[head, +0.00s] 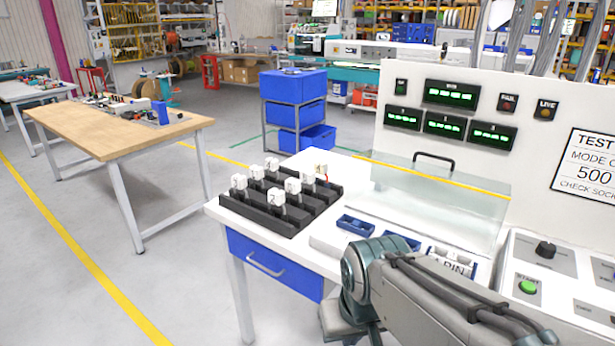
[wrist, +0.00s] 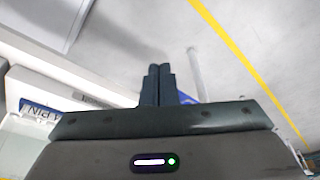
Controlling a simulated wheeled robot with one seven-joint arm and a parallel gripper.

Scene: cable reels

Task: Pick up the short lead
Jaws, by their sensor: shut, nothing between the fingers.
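Several white block-shaped connectors, some with numbers on them, stand in the black rack (head: 285,212) at the left end of the white bench. One white connector (head: 320,170) at the rack's back corner has a bit of red by it. I cannot tell which of these, if any, is the short lead. My gripper (wrist: 158,85) is shut and empty in the wrist view, its two dark fingers together over grey floor. In the head view my arm is at the bench's front edge, well to the right of the rack, and the fingertips cannot be made out.
Small blue trays (head: 355,225) sit on the bench, near a clear cover (head: 435,200) with a black handle. A test panel (head: 480,140) with green displays stands behind. A wooden table (head: 115,130) and blue bins (head: 293,85) stand farther back.

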